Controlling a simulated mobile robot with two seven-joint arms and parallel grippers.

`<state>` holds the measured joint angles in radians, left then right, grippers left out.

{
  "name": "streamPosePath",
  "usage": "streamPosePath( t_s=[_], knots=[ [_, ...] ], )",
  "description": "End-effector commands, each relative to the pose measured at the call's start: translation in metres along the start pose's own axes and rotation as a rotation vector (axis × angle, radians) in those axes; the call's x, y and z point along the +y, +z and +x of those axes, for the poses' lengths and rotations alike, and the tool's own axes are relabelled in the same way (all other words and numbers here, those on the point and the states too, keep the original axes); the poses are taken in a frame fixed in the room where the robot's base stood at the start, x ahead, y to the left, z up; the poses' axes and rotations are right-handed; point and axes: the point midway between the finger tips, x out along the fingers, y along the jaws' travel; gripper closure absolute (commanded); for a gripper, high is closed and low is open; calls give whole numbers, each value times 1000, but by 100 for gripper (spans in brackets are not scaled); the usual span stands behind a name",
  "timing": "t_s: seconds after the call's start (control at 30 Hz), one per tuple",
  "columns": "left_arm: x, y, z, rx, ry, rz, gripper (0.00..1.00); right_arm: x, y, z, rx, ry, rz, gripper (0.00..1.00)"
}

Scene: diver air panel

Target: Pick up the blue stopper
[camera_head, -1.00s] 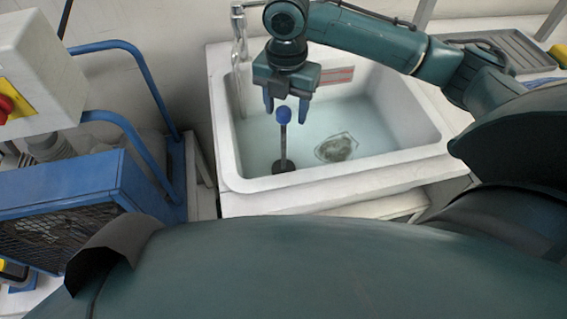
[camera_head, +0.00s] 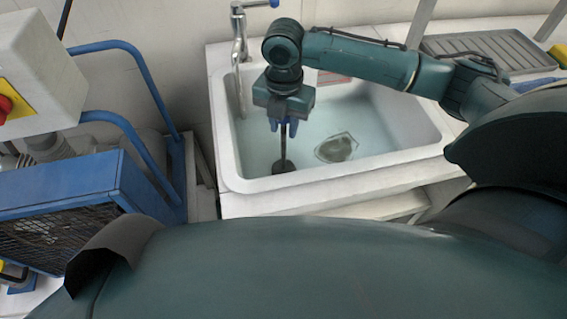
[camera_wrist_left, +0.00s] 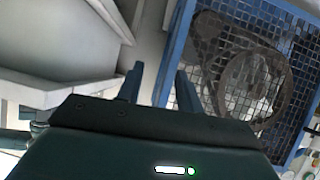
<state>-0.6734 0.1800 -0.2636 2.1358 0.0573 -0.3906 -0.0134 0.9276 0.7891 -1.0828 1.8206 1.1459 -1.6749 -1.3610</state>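The blue stopper is a dark upright stem (camera_head: 283,147) with a wide dark base (camera_head: 283,166) in the sink basin. Its blue knob is mostly hidden between the fingers of my right gripper (camera_head: 283,128). The gripper points down over the stopper, and its fingers are closed in around the knob. The base appears still at the basin floor. My left gripper (camera_wrist_left: 159,78) shows only in the left wrist view, with its two fingers apart and nothing between them.
The white sink (camera_head: 330,185) holds water and a grey patch (camera_head: 336,148) right of the stopper. A tap (camera_head: 241,45) stands at its back left. A blue caged machine (camera_head: 75,215) with blue rails stands left; its mesh (camera_wrist_left: 245,70) lies beyond my left gripper.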

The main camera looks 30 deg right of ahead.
Motion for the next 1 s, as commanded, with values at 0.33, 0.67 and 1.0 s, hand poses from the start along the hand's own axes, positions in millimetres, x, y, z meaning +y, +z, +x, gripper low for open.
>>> streamPosePath(
  t_s=[0.33,0.67,1.0],
  knots=[
    [0,-1,0,2,-1,-4,64,0,0,0,0,0,0,100],
    [0,-1,0,2,-1,-3,64,0,0,0,0,0,0,100],
    [0,-1,0,0,0,1,64,1,0,-6,-1,4,0,100]
  ],
)
